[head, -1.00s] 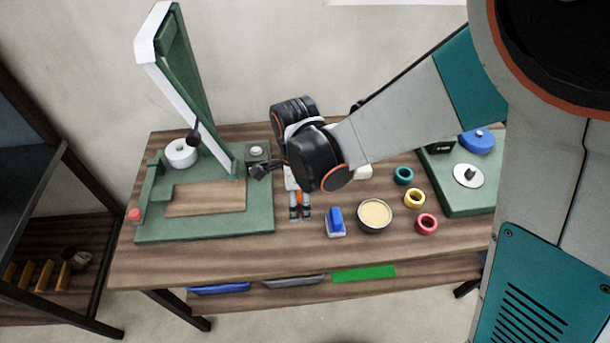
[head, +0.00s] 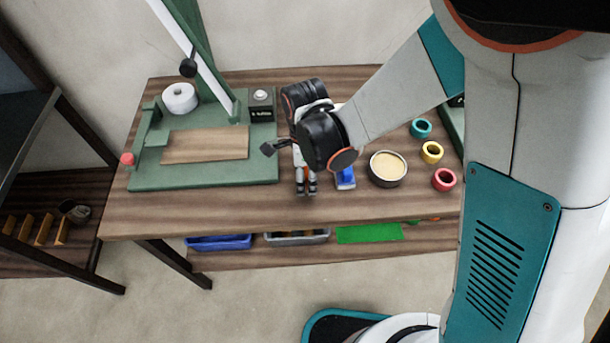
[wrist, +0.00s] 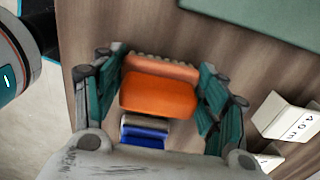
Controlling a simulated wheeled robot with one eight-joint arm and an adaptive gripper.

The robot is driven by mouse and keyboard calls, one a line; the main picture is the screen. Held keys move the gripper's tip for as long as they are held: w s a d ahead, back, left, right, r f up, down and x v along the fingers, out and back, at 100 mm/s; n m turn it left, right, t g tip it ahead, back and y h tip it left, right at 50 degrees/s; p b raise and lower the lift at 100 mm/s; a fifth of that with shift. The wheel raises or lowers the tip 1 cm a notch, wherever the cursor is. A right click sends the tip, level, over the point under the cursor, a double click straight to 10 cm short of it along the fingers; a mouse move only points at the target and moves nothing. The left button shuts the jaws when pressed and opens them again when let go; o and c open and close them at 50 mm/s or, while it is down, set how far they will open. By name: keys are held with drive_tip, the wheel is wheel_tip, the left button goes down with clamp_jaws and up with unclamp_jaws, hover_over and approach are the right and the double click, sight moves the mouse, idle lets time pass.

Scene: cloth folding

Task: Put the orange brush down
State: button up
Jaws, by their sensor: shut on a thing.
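My gripper (head: 306,190) points down over the front middle of the table (head: 220,213). It is shut on the orange brush (wrist: 158,92), which sits between both teal fingers in the wrist view, with paler bristles along its upper edge. In the head view only a sliver of orange shows between the fingers, and my wrist hides the rest. I cannot tell whether the brush touches the tabletop. A blue brush (head: 345,179) stands just right of my gripper; it also shows below the orange one in the wrist view (wrist: 145,135).
A green press with a wooden board (head: 205,146) stands at left. A round tin (head: 387,169) and teal, yellow and red rings (head: 444,180) lie at right. White labelled blocks (wrist: 287,117) show in the wrist view. Bare wood lies in front of the press.

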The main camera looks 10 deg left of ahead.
drive_tip(key=shift+f, duration=0.15)
drive_tip(key=o, duration=1.2)
wheel_tip(320, 180, up, 12)
drive_tip(key=p, duration=0.4)
drive_tip(key=shift+s+r, duration=0.1)
drive_tip(key=shift+r, duration=0.15)
